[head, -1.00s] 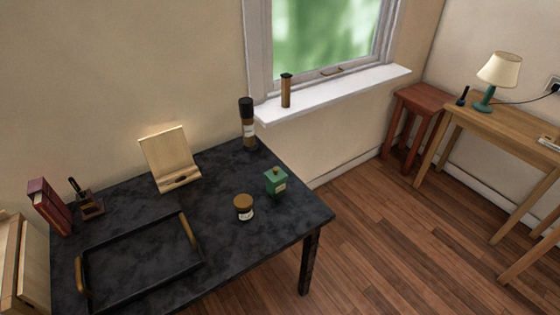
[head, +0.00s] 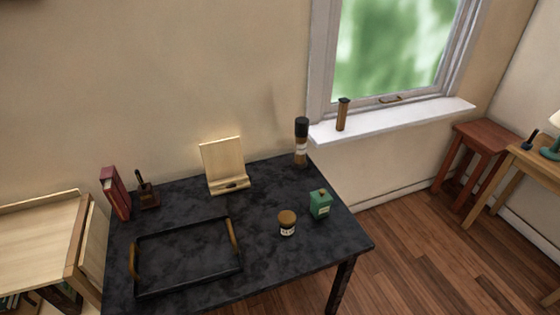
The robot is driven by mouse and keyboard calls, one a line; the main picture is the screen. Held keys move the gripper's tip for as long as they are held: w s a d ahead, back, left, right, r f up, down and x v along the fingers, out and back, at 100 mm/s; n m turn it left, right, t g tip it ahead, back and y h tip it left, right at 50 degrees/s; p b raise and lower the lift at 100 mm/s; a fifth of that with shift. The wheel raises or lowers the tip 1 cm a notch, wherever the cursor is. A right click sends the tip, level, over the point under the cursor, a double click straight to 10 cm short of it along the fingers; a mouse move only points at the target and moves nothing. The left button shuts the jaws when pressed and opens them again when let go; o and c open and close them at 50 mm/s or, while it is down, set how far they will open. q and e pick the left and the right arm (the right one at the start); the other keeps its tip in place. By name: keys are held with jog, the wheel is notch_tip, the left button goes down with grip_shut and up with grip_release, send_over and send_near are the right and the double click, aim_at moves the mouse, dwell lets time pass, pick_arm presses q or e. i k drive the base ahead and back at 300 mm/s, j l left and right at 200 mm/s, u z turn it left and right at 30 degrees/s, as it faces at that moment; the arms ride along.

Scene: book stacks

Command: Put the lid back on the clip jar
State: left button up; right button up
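A small jar (head: 288,228) with a pale label and a brown top stands upright on the dark table (head: 270,255), right of the middle. Its label is too small to read, so I cannot tell if it is the clip jar, or if the brown top is a separate lid. A green container (head: 320,205) with a small knob on top and a pale label stands just right of it, apart from it. No loose lid can be made out. Neither of my grippers is in view.
A black tray (head: 187,288) with brown handles takes up the table's front left. A wooden stand (head: 223,163), red books (head: 115,193), a small dark holder (head: 148,197) and a tall dark-topped bottle (head: 301,143) line the back. A wooden shelf unit (head: 40,235) adjoins on the left.

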aim_at(286, 233)
jog(key=u, duration=0.45)
jog(key=l+u, duration=0.7)
jog(key=k+l+u, duration=0.1)
jog(key=l+u, duration=0.25)
jog(key=k+l, duration=0.1)
jog(key=l, duration=0.25)
jog(key=k+l+u, duration=0.1)
jog(key=l, duration=0.3)
jog(key=k+l, duration=0.1)
jog(key=l, duration=0.25)
jog(key=k+l+u, duration=0.1)
jog(key=l, duration=0.25)
jog(key=k+l, duration=0.15)
jog(key=l, duration=0.2)
jog(key=k+l+u, duration=0.1)
jog(key=l, duration=0.25)
